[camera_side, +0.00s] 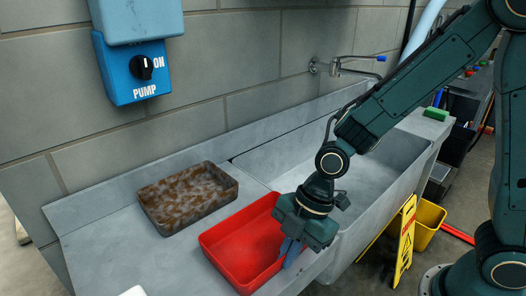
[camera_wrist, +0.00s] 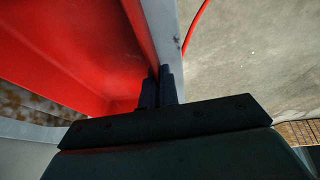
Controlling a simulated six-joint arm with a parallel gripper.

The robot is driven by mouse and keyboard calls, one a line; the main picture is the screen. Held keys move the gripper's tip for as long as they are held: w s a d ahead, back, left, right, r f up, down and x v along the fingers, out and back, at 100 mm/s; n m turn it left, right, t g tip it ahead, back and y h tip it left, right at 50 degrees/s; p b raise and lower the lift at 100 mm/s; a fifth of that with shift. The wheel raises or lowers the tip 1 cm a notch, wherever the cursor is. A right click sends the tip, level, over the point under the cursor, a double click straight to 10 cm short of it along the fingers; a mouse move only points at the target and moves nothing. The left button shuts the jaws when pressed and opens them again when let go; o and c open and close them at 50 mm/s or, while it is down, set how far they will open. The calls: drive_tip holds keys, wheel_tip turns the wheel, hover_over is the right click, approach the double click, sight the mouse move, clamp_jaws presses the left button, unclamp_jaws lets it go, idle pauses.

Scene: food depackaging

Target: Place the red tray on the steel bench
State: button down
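The red tray (camera_side: 240,244) is empty and sits on, or just above, the grey steel bench (camera_side: 112,252), near its front edge. I cannot tell whether its base touches the bench all over. My gripper (camera_side: 291,252) points down at the tray's right wall. In the wrist view, the two dark fingers of my gripper (camera_wrist: 158,88) are close together with the thin wall of the red tray (camera_wrist: 75,50) between them. The fingertips' far ends are hidden.
A dark tray with brown, frosted contents (camera_side: 168,222) stands on the bench to the left, behind the red tray. A deep sink basin (camera_side: 355,170) lies to the right. A blue pump switch box (camera_side: 135,75) hangs on the wall. A yellow sign (camera_side: 405,240) and yellow bucket (camera_side: 428,222) stand on the floor.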

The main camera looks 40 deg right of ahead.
drive_tip(key=c, duration=2.1)
unclamp_jaws()
drive_tip(key=shift+f, duration=0.15)
drive_tip(key=o, duration=0.4)
drive_tip(key=shift+v, duration=6.2)
